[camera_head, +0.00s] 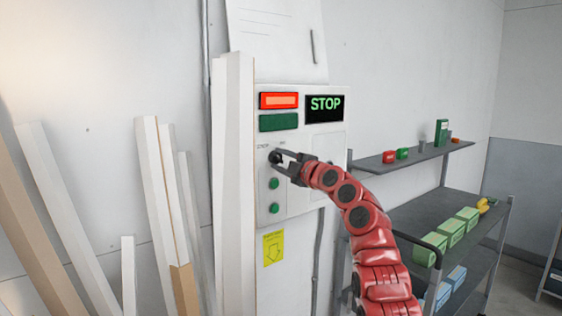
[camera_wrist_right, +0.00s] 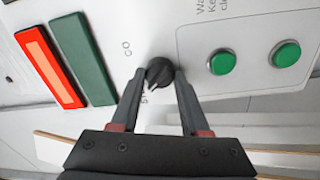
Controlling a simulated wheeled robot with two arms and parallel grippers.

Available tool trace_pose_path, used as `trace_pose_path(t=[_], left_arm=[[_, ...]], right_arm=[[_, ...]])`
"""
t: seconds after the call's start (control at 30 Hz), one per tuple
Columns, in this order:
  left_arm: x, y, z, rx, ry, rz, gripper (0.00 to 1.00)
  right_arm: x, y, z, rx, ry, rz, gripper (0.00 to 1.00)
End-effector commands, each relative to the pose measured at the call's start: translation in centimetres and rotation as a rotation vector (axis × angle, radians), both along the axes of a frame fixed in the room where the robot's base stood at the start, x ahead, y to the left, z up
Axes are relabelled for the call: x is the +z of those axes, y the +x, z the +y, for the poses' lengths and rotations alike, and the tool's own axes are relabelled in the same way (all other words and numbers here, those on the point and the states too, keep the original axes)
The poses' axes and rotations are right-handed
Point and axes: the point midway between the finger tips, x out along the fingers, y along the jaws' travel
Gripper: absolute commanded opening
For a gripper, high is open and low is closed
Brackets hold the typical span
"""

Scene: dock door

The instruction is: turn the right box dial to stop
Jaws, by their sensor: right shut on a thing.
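The control box (camera_head: 334,145) is a pale panel on the wall in the head view. Its black dial (camera_wrist_right: 159,72) sits between the GO label and a partly hidden label in the right wrist view. My right gripper (camera_head: 277,158) is shut on the dial, with one finger on each side of it; the gripper also shows in the wrist view (camera_wrist_right: 160,80). The dial's pale pointer mark faces toward the partly hidden label. The display (camera_head: 325,108) reads STOP in green. A red lamp (camera_head: 279,100) is lit above a dark green lamp (camera_head: 279,122). My left gripper is not in view.
Two green buttons (camera_head: 274,196) sit below the dial. White boards (camera_head: 233,190) lean against the wall close to the box's left side. A grey shelf cart (camera_head: 410,215) with green and blue boxes stands to the right. A yellow arrow label (camera_head: 273,249) is below the box.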

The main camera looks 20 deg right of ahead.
Motion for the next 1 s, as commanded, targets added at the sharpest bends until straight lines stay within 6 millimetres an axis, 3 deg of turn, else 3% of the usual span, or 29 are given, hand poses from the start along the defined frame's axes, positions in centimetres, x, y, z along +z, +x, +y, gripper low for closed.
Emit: trace_pose_path(t=[0.03, 0.07, 0.2, 0.67, 1.0], left_arm=[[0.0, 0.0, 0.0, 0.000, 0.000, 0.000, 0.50], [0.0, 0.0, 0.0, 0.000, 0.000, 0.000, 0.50], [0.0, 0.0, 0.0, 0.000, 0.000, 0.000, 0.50], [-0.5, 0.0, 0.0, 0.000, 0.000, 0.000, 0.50], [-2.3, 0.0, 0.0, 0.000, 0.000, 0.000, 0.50]], right_arm=[[-0.1, 0.0, 0.0, 0.000, -0.002, 0.001, 0.00], [-0.1, 0.0, 0.0, 0.000, -0.002, 0.001, 0.51], [-0.1, 0.0, 0.0, 0.000, 0.000, 0.001, 0.75], [-0.1, -0.7, -0.2, 0.001, 0.001, -0.002, 0.75], [-0.7, -5.2, -2.0, -0.003, -0.001, -0.003, 0.75]])
